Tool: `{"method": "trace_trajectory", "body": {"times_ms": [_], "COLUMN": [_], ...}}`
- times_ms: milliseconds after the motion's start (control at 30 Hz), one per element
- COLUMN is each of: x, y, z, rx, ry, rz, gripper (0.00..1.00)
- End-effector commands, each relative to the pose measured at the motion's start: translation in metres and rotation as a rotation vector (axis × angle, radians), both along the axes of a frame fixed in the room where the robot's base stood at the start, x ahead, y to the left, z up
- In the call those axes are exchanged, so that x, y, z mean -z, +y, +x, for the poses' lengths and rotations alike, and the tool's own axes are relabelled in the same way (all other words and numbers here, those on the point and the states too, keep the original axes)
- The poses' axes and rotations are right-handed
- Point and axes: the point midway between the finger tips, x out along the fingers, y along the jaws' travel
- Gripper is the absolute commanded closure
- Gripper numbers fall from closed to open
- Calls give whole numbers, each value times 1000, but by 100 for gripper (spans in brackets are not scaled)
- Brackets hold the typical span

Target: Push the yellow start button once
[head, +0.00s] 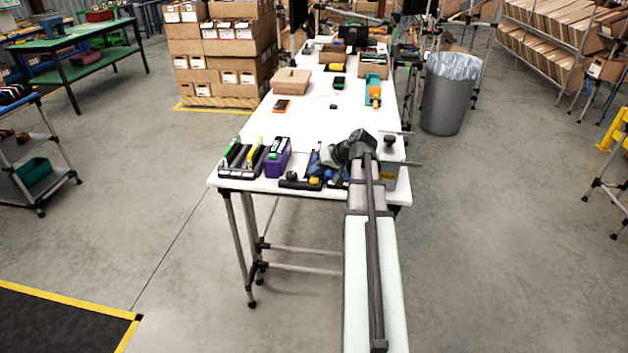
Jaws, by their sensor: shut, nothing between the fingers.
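A small yellow button (314,181) shows on a low black base (290,184) at the front edge of the white table. My arm reaches in from the lower right, and my gripper (322,160) is at its far end, over the table's front part. The gripper appears just behind and above the yellow button in the picture. It is shut and empty. Its fingertips are small and dark against blue items, so I cannot tell how far they are from the button.
A black rack (241,158) and a purple box (278,157) stand left of the gripper. A grey block with a black knob (390,141) is on the right. An orange device (282,106) and cartons lie farther back. The white table's middle (315,125) is mostly clear.

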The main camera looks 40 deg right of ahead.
Motion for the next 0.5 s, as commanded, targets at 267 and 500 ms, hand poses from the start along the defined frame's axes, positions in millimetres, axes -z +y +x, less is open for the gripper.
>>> {"method": "trace_trajectory", "body": {"times_ms": [267,500], "x": [0,-11], "y": [0,0], "z": [0,0], "rx": [0,0], "ry": [0,-1], "rz": [0,-1], "gripper": [100,100]}}
